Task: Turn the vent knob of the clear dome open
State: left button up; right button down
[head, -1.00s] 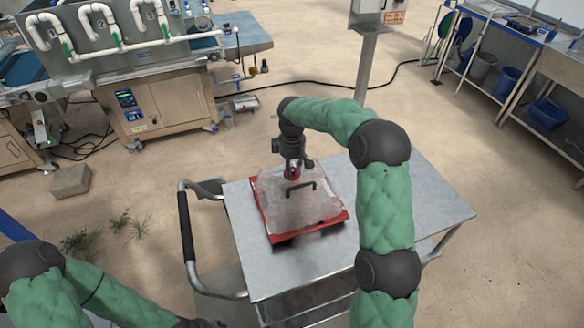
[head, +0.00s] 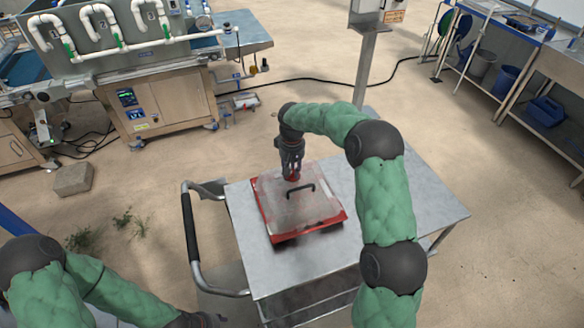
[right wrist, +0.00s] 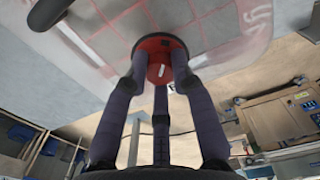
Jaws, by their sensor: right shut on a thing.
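The clear dome (head: 283,210) sits on a red tray (head: 306,233) on the metal cart, with a black handle on top. The round red vent knob (right wrist: 152,45) is near the dome's far edge. It has a white mark and a small dark slot on its face. My right gripper (head: 292,174) points down at the knob from above, its fingers shut around the knob's rim in the right wrist view (right wrist: 160,78). The fingers partly hide the knob in the head view. My left gripper (head: 195,320) is mostly cut off at the bottom edge of the head view.
The cart top (head: 420,200) is bare to the right of the tray. The cart's push handle (head: 188,228) stands at its left. A post (head: 364,70) rises behind the cart, and a steel machine (head: 160,105) stands at the back left.

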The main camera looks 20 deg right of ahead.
jog(key=m, duration=0.4)
jog(key=shift+m+p, duration=0.3)
jog(key=shift+p, duration=0.1)
jog(key=m, duration=0.4)
jog(key=shift+m, duration=0.4)
jog(key=c, duration=1)
grip_release()
notch_tip(320, 180, up, 12)
